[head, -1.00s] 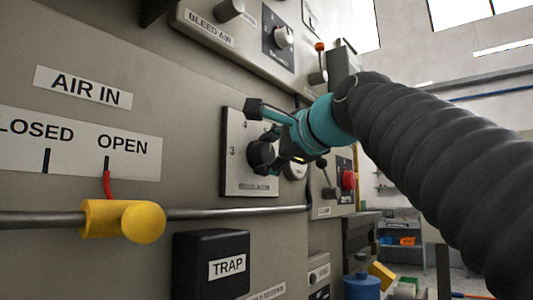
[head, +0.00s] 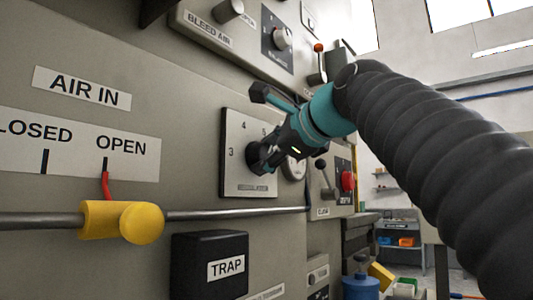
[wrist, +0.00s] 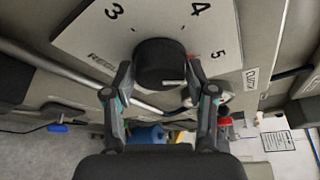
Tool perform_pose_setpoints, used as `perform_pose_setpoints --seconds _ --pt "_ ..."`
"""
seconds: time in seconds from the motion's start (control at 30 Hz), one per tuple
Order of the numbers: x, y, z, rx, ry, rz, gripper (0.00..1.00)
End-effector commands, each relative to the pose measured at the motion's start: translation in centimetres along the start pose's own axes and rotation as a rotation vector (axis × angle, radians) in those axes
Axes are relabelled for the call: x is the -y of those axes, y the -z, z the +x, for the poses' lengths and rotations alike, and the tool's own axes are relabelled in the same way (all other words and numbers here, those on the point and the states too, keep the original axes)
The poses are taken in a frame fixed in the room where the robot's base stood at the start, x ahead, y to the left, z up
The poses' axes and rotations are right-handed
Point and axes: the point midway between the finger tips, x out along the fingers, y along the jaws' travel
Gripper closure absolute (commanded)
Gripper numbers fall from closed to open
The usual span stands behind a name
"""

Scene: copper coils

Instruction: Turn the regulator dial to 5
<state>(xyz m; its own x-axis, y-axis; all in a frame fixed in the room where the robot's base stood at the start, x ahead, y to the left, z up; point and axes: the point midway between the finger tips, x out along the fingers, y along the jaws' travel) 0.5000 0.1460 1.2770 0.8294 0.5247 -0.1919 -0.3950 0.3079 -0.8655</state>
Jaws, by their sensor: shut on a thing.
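The regulator dial is a round black knob (wrist: 160,60) on a pale square plate (wrist: 95,32). The plate's numbers 3, 4 and 5 show in the wrist view, with 5 at the right. In the head view the knob (head: 254,154) is partly hidden by my gripper (head: 268,156). My gripper (wrist: 160,80) is shut on the knob, with one finger on each side in the wrist view. A small white mark shows on the knob's near side. I cannot tell which number the dial points to.
A black TRAP box (head: 210,264) juts out lower down. A gauge (head: 294,167), a lever and a red button (head: 348,181) are close by on the right.

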Motion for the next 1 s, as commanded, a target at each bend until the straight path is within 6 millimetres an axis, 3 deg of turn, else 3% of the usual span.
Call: perform_pose_setpoints --seconds 0.03,0.13,0.57,1.0 --pt "0.2 -0.1 0.0 0.003 0.006 0.0 0.42" --pt "0.2 -0.1 0.0 0.002 0.005 0.0 0.18" --pt "0.1 0.0 -0.7 -0.001 0.004 -0.001 0.18" --pt "0.1 0.1 -8.3 -0.003 0.006 0.0 0.18"
